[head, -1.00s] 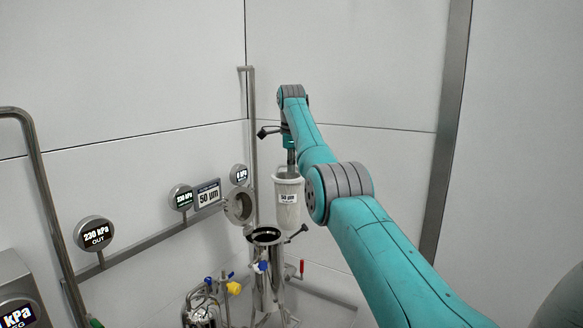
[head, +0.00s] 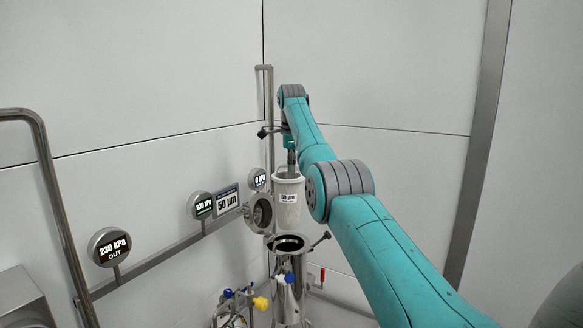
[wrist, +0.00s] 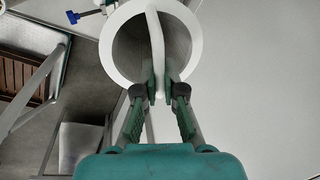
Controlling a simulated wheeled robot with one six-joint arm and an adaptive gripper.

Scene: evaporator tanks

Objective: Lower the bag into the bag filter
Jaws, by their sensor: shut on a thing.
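The white filter bag (head: 289,205), labelled 50 µm, hangs upright from my gripper (head: 290,168) in the head view. In the wrist view its white ring (wrist: 192,30) and handle strip (wrist: 155,45) show, and my gripper (wrist: 158,90) is shut on the handle. The steel bag filter housing (head: 290,275) stands below with its round mouth open. The bag's lower end is just above the mouth, roughly over it; the exact alignment is unclear. The round lid (head: 261,212) is swung open to the left of the bag.
A 50 µm sign (head: 228,201) and gauges, one reading 230 kPa OUT (head: 110,246), are on a rail at the left. Blue and yellow valve handles (head: 261,303) and a red handle (head: 322,275) are near the housing. A bent pipe (head: 55,190) rises at the left.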

